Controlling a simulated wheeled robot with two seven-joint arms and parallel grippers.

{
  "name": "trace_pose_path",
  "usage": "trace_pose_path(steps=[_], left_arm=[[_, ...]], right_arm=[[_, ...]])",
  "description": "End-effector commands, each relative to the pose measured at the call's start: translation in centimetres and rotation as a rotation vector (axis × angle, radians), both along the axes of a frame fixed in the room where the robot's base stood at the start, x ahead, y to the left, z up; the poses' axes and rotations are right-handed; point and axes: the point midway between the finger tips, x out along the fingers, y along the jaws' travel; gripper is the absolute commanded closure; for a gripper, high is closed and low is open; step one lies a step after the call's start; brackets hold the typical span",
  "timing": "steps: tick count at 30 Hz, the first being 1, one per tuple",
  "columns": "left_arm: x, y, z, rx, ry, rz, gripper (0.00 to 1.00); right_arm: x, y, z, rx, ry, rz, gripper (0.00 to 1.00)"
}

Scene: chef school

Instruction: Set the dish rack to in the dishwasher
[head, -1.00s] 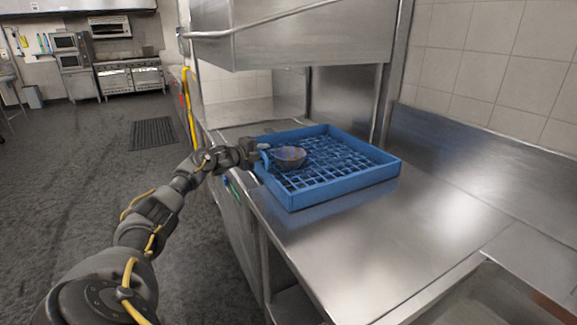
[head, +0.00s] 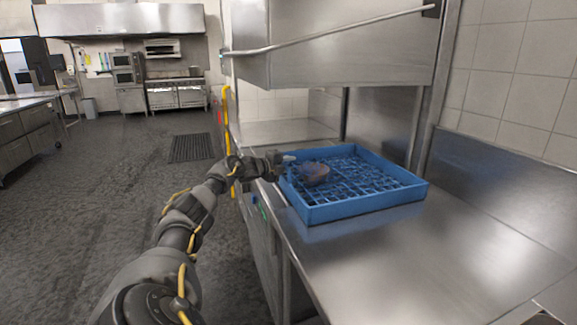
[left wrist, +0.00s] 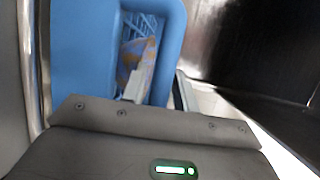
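The blue dish rack (head: 365,207) sits on the steel counter, just in front of the dishwasher's opening. A bowl (head: 314,174) stands inside it near its left side. The dishwasher hood (head: 345,45) is raised, with open space below it. My left gripper (head: 287,165) is at the rack's left wall. In the left wrist view its fingers (left wrist: 158,88) are on either side of the blue rack wall (left wrist: 168,45), closed on it. Part of the patterned bowl (left wrist: 140,58) shows beyond the inner finger. My right gripper is not in view.
The steel counter (head: 400,255) is clear in front of the rack. The floor (head: 110,190) at left is open, with a dark mat (head: 190,148).

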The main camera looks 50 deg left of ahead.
Motion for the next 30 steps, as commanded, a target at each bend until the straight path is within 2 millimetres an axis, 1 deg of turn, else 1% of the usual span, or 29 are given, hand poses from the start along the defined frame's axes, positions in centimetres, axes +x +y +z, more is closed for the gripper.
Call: trace_pose_path(steps=[1,2,14,20,24,30], left_arm=[[-0.1,0.1,0.0,0.0,0.001,0.002,0.64],[-0.2,0.2,0.0,0.0,0.002,0.003,0.62],[-0.5,0.2,-0.2,0.002,0.004,0.005,0.62],[-2.0,0.1,-0.2,0.003,0.008,0.004,0.62],[-3.3,-0.2,0.0,0.004,0.008,0.004,0.62],[-5.0,-0.4,0.4,0.004,0.007,0.003,0.62]], right_arm=[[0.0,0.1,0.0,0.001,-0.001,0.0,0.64],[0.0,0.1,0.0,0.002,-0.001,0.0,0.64],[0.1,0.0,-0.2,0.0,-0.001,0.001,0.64],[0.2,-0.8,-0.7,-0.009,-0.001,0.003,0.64],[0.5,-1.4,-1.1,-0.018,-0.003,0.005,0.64],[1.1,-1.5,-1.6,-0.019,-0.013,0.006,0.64]])
